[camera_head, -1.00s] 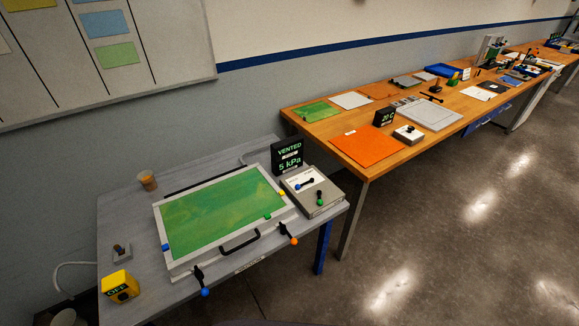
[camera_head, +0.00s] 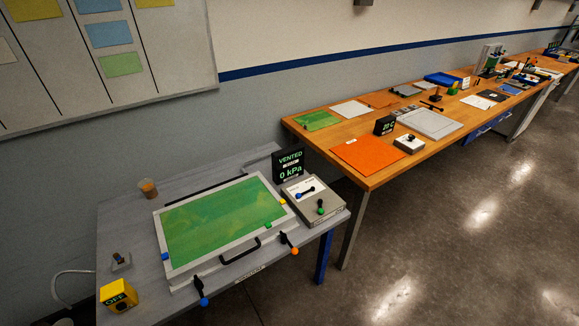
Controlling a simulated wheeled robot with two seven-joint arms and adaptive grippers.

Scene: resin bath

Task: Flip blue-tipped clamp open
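The blue-tipped clamp (camera_head: 200,290) is at the front left edge of the framed bath (camera_head: 206,266) with the green panel. Its dark handle hangs out over the front edge, with the blue tip lowest. An orange-tipped clamp (camera_head: 288,242) sits at the front right edge in a similar pose. I cannot tell from this size whether either jaw presses on the frame. Neither of my grippers is in view.
A control box (camera_head: 329,214) with blue and green levers stands right of the bath, below a display (camera_head: 289,166) reading VENTED, 0 kPa. A yellow OFF box (camera_head: 118,296) and a cup (camera_head: 148,188) stand at left. An orange workbench (camera_head: 377,181) extends right.

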